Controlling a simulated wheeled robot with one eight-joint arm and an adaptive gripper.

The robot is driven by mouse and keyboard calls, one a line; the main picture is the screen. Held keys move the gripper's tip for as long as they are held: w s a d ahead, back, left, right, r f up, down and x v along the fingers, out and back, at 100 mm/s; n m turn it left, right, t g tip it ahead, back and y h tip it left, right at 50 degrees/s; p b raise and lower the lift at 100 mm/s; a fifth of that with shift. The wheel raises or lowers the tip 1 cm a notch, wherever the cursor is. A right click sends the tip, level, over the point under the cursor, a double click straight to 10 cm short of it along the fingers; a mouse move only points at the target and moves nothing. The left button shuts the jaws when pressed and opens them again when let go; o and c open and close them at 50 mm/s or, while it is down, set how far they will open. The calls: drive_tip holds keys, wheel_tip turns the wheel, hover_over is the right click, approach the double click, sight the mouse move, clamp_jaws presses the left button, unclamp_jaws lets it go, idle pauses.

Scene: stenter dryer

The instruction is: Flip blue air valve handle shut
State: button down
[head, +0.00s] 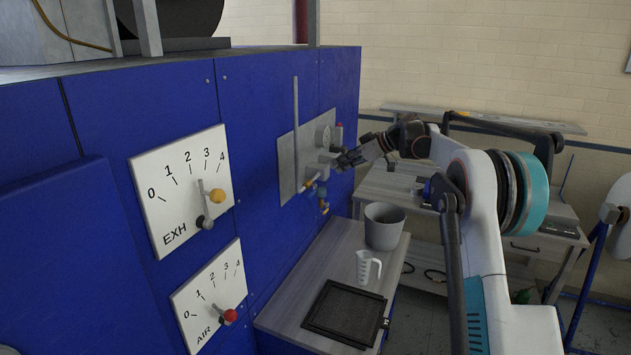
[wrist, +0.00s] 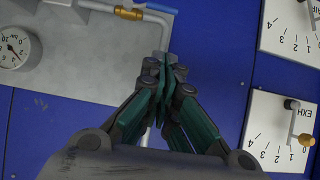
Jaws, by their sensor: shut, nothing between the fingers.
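In the wrist view a brass valve (wrist: 128,13) sits on a grey pipe at the top, with a small blue handle (wrist: 162,8) reaching right from it, roughly in line with the pipe. In the head view the small blue part (head: 322,190) shows beside brass fittings on the grey panel (head: 287,170). My gripper (head: 343,161) is shut and empty, up near the panel. In the wrist view its closed fingertips (wrist: 165,60) lie below the blue handle in the picture. I cannot tell the depth gap; no contact with the handle shows.
A pressure gauge (wrist: 14,46) is on the panel. EXH (head: 183,190) and AIR (head: 212,297) dial plates with levers are on the blue machine wall. Below, a bench (head: 275,308) holds a grey bucket (head: 384,226), a measuring jug (head: 366,268) and a black tray (head: 344,312).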

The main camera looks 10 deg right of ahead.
sight(315, 187)
drive_tip(key=shift+w, duration=0.1)
idle(0.3)
drive_tip(key=s+d+f+p+x, duration=0.1)
drive_tip(key=f+x, duration=0.1)
drive_tip(key=x, duration=1)
drive_tip(key=shift+w+a+f, duration=0.15)
drive_tip(key=shift+a+f, duration=0.05)
drive_tip(key=shift+f, duration=0.2)
drive_tip(key=shift+f, duration=0.1)
drive_tip(key=shift+f+b, duration=0.15)
drive_tip(key=shift+b, duration=0.3)
